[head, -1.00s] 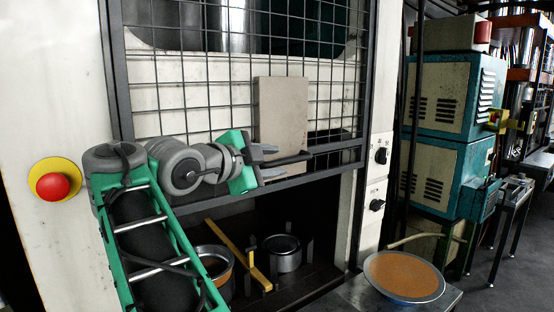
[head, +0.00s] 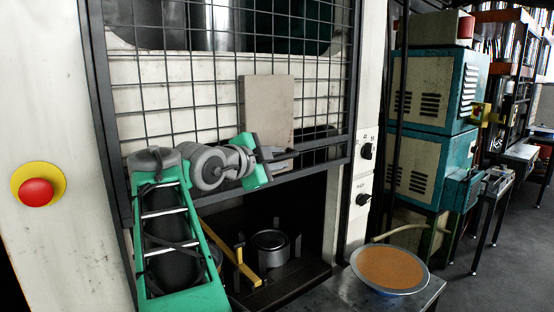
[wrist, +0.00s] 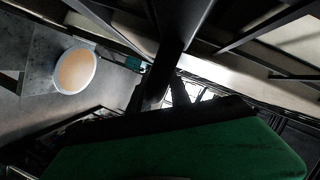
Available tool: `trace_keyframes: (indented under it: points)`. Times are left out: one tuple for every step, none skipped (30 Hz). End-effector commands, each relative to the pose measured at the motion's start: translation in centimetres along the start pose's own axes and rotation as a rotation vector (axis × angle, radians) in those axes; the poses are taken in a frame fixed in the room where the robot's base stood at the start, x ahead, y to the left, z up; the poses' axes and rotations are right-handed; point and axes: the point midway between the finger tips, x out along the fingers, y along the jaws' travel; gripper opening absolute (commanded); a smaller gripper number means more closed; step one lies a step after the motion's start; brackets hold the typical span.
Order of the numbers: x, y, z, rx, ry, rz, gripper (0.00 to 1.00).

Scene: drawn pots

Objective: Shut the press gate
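The press gate (head: 205,98) is a dark-framed wire mesh panel over the front of the pale press. Its bottom bar (head: 320,160) hangs above a dark open gap, so the gate stands partly open. My gripper (head: 280,158), with a green body, is at this bar, right of the gate's middle. In the wrist view a dark bar (wrist: 178,40) runs up close to the fingers. The fingers are dark and overlap the bar, so I cannot tell whether they grip it.
A bowl of orange-brown material (head: 392,268) sits on a metal table at right. A red button (head: 37,191) is at left. Teal cabinets (head: 435,90) stand to the right.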

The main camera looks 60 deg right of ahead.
Motion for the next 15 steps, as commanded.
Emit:
trace_keyframes:
  points:
    - [-0.01, -0.01, 0.00, 0.000, 0.000, 0.000, 0.19]
    - [-0.01, -0.01, -0.01, 0.000, 0.000, 0.000, 0.16]
    - [-0.02, -0.01, -0.01, 0.000, 0.000, 0.000, 0.13]
    - [-0.02, -0.01, -0.01, 0.000, 0.000, 0.000, 0.11]
    - [-0.02, -0.01, -0.01, 0.000, 0.000, 0.000, 0.08]
    - [-0.02, -0.01, -0.01, 0.000, 0.000, 0.000, 0.05]
    - [-0.02, 0.00, -0.01, 0.000, 0.000, 0.000, 0.03]
    - [-0.02, 0.00, -0.01, 0.000, 0.000, 0.000, 0.00]
    - [-0.02, 0.00, -0.01, 0.000, 0.000, 0.000, 0.00]
    - [-0.02, 0.00, -0.01, 0.000, 0.000, 0.000, 0.00]
    - [-0.02, 0.01, -0.01, 0.000, 0.000, 0.000, 0.00]
    - [-0.02, 0.01, -0.01, 0.000, 0.000, 0.000, 0.00]
    - [-0.02, 0.01, -0.01, 0.000, 0.000, 0.001, 0.00]
    - [-0.02, 0.01, -0.01, 0.000, 0.000, 0.001, 0.00]
    - [-0.02, 0.02, -0.01, 0.000, 0.000, 0.001, 0.00]
